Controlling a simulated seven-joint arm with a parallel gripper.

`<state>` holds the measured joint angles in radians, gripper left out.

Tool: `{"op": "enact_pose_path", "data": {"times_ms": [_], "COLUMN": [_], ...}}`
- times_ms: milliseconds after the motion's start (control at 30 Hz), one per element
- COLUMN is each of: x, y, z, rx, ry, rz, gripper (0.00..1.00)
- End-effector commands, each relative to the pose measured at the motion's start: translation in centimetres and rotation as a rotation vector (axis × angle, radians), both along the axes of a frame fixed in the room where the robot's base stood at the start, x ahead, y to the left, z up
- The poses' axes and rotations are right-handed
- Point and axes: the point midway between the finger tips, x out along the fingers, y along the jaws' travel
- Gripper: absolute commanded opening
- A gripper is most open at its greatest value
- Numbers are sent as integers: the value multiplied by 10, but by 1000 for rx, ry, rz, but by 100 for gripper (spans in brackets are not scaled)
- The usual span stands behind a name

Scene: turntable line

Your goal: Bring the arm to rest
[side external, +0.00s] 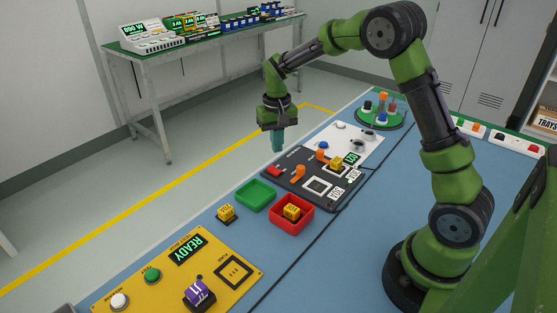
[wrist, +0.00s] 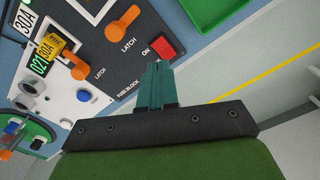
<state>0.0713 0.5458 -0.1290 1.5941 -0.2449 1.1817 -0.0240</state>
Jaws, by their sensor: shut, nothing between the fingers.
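My gripper (side external: 278,141) is shut and empty. In the side external view it hangs above the far edge of the black fuse-block panel (side external: 300,188), near the red button. Its teal fingers also show in the wrist view (wrist: 157,68), pressed together, with nothing between them. My green arm reaches over the bench from the right. Whether the fingertips touch the panel is hard to tell, but they look raised above it.
The blue bench (side external: 337,236) holds a green tray (side external: 247,203), a red tray (side external: 306,227) with a yellow block, a loose yellow block (side external: 226,213), a yellow READY panel (side external: 228,264), a white panel (side external: 362,139) and a round green turntable (side external: 396,121). A shelf table (side external: 152,58) stands behind.

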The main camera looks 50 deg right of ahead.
Motion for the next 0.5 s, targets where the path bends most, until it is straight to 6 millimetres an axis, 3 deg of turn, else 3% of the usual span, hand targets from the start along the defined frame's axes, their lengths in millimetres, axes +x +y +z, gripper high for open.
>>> {"op": "enact_pose_path", "data": {"times_ms": [100, 233, 500], "x": [0, -17, -79], "y": [0, 8, 49], "z": [-2, -5, 60], "rx": [-1, 21, 82], "ry": [-5, 0, -163], "rz": [1, 4, 40], "gripper": [0, 0, 0]}}
